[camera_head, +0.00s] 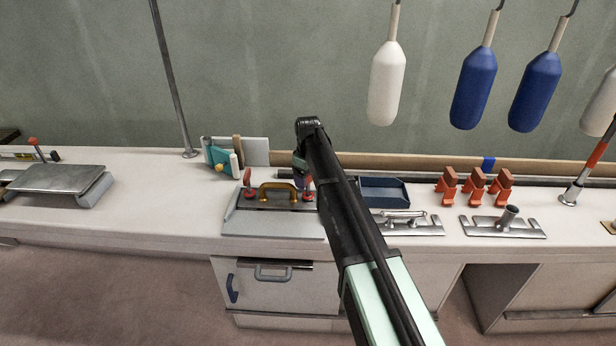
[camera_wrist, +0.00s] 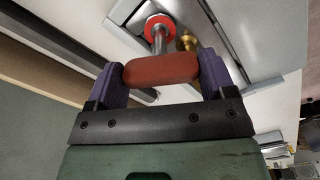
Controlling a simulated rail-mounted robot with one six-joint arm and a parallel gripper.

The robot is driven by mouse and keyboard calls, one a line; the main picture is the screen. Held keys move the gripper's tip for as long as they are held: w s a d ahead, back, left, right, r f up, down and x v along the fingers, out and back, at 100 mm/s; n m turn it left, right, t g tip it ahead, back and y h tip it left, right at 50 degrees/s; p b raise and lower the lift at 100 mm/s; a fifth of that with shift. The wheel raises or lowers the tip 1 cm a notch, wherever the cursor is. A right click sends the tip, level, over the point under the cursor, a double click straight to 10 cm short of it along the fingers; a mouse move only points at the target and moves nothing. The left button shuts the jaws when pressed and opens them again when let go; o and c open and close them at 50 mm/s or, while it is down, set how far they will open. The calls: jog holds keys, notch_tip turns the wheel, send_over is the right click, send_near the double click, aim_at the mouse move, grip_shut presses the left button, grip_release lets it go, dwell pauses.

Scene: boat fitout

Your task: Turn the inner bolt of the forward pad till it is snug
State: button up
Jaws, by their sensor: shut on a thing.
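My gripper (camera_wrist: 161,70) has purple fingers, one on each end of a red T-handle (camera_wrist: 162,69), and is shut on it. The handle tops a metal bolt shank (camera_wrist: 159,42) that runs to a red ring (camera_wrist: 160,27) on a grey plate. In the head view my gripper is partly behind my arm, at the right red bolt (camera_head: 307,194) of a grey plate (camera_head: 270,225) with a brass handle (camera_head: 278,188). A second red-topped bolt (camera_head: 247,182) stands at its left. How tightly the held bolt sits cannot be told.
A teal tool (camera_head: 218,157) and white board stand behind the plate. A blue tray (camera_head: 385,191), a cleat plate (camera_head: 408,224), red clamps (camera_head: 475,186) and a plate with a round post (camera_head: 508,220) lie to the right. Fenders (camera_head: 473,88) hang above. A pole (camera_head: 172,80) rises behind.

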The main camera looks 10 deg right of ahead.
jog(key=m, duration=0.6)
jog(key=shift+w, duration=0.1)
jog(key=m, duration=0.7)
dwell(0.4)
jog(key=o, duration=0.9)
notch_tip(320, 180, up, 11)
jog(key=p, duration=1)
jog(key=shift+p, duration=0.4)
